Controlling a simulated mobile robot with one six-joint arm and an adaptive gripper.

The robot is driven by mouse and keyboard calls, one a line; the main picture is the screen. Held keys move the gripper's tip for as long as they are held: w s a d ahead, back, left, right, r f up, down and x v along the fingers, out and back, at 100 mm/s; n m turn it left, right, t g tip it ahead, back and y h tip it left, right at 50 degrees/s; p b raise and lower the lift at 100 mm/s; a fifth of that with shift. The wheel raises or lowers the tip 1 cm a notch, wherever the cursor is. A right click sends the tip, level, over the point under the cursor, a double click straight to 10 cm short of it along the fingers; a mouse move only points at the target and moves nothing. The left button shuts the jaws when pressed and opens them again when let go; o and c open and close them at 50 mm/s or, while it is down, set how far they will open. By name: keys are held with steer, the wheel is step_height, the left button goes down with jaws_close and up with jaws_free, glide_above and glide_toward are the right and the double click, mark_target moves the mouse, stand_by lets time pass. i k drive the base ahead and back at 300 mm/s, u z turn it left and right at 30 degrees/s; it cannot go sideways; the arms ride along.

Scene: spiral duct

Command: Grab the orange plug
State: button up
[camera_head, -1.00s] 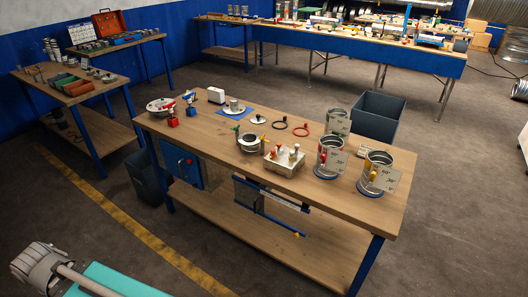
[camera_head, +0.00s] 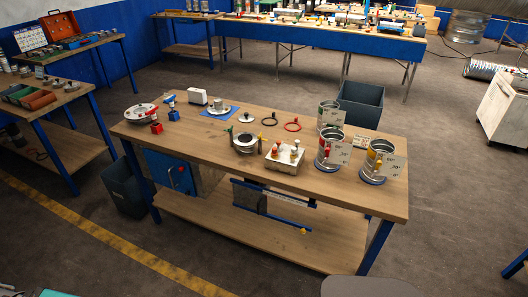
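A small orange plug (camera_head: 275,151) appears to stand upright at the left front of a pale metal block (camera_head: 284,165) on the middle workbench. Other small pegs stand on the same block, with pale or brownish tops. The plug is small in this view, so its fine shape cannot be made out. My gripper is not in view, and nothing touches the plug.
The wooden workbench (camera_head: 220,145) also holds a round metal flange (camera_head: 244,143) left of the block and several duct cylinders, one a banded can (camera_head: 328,150), to its right. Open floor (camera_head: 440,230) lies to the right.

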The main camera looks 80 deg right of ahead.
mark_target(274, 153)
steer(key=z, duration=4.65)
steer(key=k, duration=0.25)
steer(key=u, duration=0.7)
